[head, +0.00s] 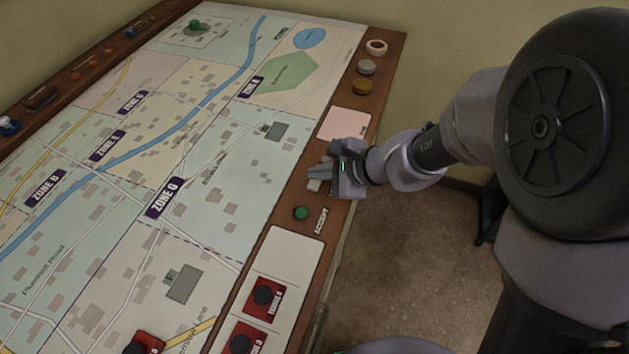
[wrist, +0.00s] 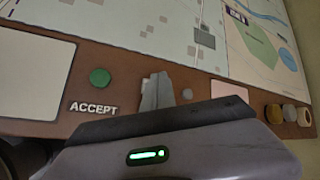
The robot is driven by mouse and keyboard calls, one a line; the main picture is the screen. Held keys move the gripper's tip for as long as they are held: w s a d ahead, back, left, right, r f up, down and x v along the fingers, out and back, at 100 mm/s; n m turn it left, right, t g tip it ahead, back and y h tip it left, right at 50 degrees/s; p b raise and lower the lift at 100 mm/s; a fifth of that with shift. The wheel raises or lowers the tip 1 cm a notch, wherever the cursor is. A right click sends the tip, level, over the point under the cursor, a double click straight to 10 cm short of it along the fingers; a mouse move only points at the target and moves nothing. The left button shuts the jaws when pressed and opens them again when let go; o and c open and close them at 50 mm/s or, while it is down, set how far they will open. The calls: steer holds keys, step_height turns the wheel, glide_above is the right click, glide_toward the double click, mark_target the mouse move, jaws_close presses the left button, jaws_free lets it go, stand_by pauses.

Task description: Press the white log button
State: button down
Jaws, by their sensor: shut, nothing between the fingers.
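A small pale grey-white round button (wrist: 187,93) shows in the wrist view on the brown console edge, just right of my fingertips. No label on it is readable. My gripper (wrist: 156,88) is shut and empty, its fingers pointing at the brown strip between that button and the green ACCEPT button (wrist: 100,77). In the head view my gripper (head: 316,177) is over the same strip, between the green button (head: 301,213) and the pink panel (head: 344,124). There the pale button is hard to tell from the fingers. I cannot tell whether the fingers touch the console.
The zone map (head: 235,170) fills the console left of the strip. Amber (head: 361,87), grey (head: 367,67) and cream (head: 376,47) round pieces stand at the strip's far end. Red pieces with black knobs, one a red marker (head: 264,298), are at the near end.

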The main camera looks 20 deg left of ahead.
mark_target(318, 185)
steer(key=shift+f, duration=0.1)
stand_by(0.5)
steer(key=shift+f+b, duration=0.35)
steer(key=shift+b, duration=0.3)
steer(key=shift+f, duration=0.35)
steer(key=shift+r, duration=0.15)
stand_by(0.4)
steer(key=shift+r+p, duration=0.3)
steer(key=shift+r, duration=0.35)
steer(key=shift+r, duration=0.1)
steer(key=shift+r+p, duration=1.95)
steer(key=shift+r, duration=0.45)
